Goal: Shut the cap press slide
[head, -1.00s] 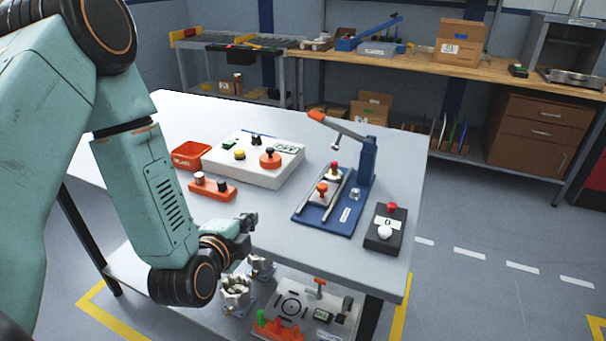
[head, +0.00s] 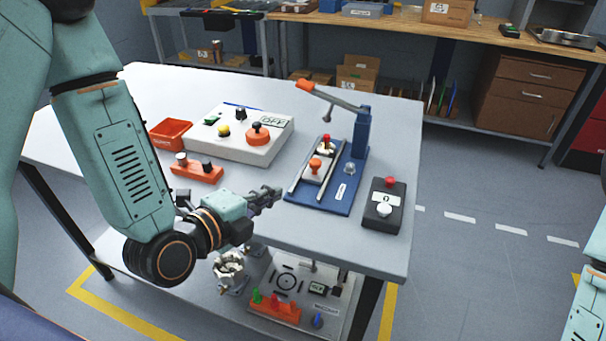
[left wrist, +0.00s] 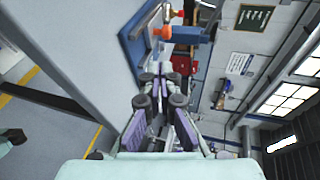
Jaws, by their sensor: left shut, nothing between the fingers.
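The cap press (head: 336,196) is a blue base with two rails, a blue post and a raised lever with an orange end. Its pale slide (head: 313,176) sits between the rails, with an orange knob (head: 315,164) on its near part and a red-topped piece (head: 326,144) behind. My left gripper (head: 277,194) is shut and empty, left of the press base and apart from the knob. In the left wrist view, the shut fingers (left wrist: 165,72) point toward the orange knob (left wrist: 163,32) and blue base (left wrist: 130,42). My right gripper is out of view.
A black button box (head: 384,206) stands right of the press. A white control panel (head: 232,142), a red-orange bin (head: 170,133) and an orange block (head: 196,172) lie to the left. The table's front edge runs below my left gripper. A lower shelf (head: 250,290) holds more fixtures.

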